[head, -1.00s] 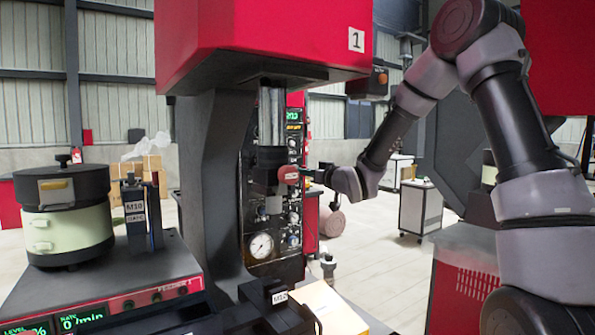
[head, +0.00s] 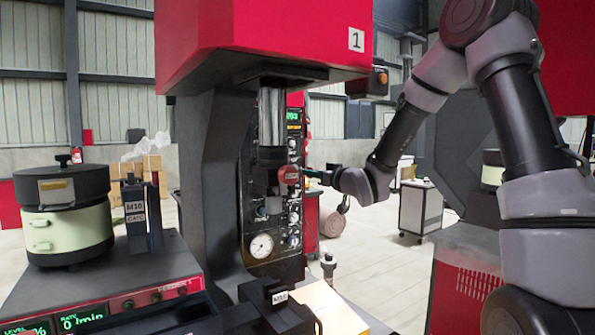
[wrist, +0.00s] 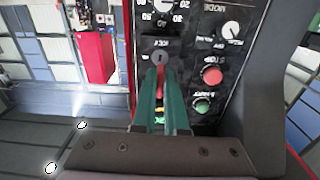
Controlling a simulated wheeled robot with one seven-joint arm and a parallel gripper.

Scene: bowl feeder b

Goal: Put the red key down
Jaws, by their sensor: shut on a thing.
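The red key (wrist: 160,82) is a thin red piece between the two green fingers of my gripper (wrist: 160,75) in the wrist view. My gripper is shut on it. Its far end meets or lies just in front of a round grey key switch (wrist: 160,58) on the black panel. I cannot tell whether the key is inside the switch. In the head view my gripper (head: 308,173) points left at the press's panel, beside a red round part (head: 288,174) with a pale mark. The key is not clear there.
The black control panel (wrist: 185,30) appears upside down in the wrist view. A red button (wrist: 212,75) and a green button (wrist: 201,105) sit right of the key. A gauge (head: 260,246) is lower on the panel. A feeder bowl (head: 67,225) stands left.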

